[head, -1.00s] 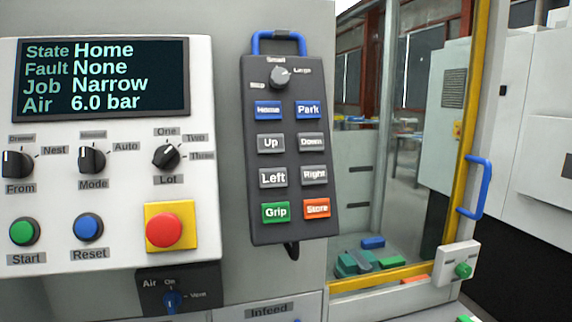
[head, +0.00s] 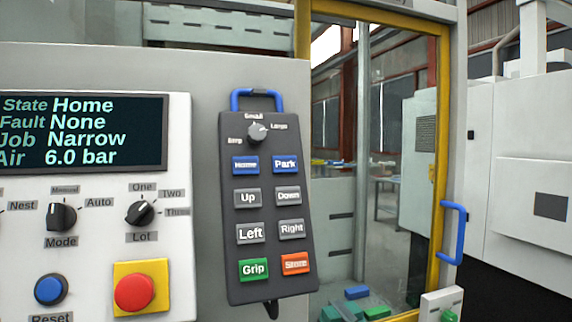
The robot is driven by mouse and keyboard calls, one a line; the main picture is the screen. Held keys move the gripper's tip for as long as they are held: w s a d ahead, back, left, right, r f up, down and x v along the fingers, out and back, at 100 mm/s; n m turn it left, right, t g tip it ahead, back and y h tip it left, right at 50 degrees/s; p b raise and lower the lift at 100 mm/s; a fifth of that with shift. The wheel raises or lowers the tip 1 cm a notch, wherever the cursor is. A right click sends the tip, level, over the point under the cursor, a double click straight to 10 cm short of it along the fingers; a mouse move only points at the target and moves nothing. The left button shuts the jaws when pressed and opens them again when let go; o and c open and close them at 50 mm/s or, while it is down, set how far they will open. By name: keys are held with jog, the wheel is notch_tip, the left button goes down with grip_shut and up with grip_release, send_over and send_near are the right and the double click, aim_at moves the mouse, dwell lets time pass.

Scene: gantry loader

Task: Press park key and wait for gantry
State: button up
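The blue Park key (head: 285,164) sits at the upper right of the dark hand pendant (head: 267,211), beside the blue Home key (head: 245,165). The pendant hangs on the grey panel with a blue handle on top. The display (head: 85,132) reads State Home, Fault None, Job Narrow, Air 6.0 bar. The gantry itself cannot be made out for sure in this view. My gripper is not in view.
A red stop button (head: 134,292) on a yellow plate is left of the pendant. To the right stands a yellow-framed glass door with a blue handle (head: 453,233). Green and blue blocks (head: 357,292) lie behind the glass.

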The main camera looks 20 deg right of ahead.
grip_shut()
dwell(1.6)
